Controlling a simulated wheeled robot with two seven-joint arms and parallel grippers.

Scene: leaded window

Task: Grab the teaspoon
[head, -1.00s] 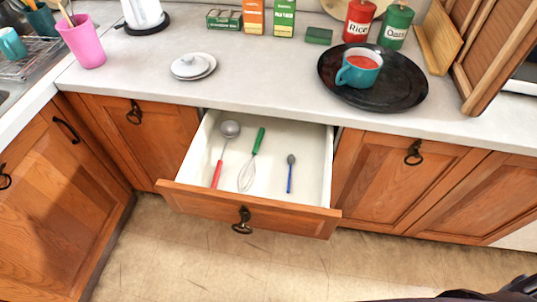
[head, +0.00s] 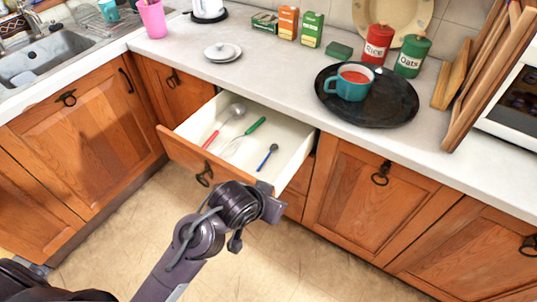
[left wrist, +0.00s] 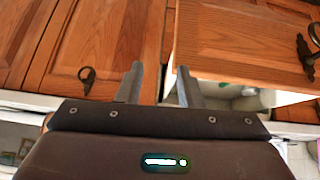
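The teaspoon (head: 267,157), small with a blue handle and grey bowl, lies in the open drawer (head: 295,143), towards its right side. My left gripper (head: 270,205) is outside the drawer, in front of its right front corner, apart from the teaspoon. In the left wrist view the two fingers of the left gripper (left wrist: 158,82) stand apart with nothing between them. The drawer front (left wrist: 235,55) is beyond them to the right there. I cannot make out the teaspoon in that view. My right gripper is not in view.
A red-handled ladle (head: 225,123) and a green-handled whisk (head: 245,135) share the drawer, left of the teaspoon. The counter edge overhangs the drawer's back.

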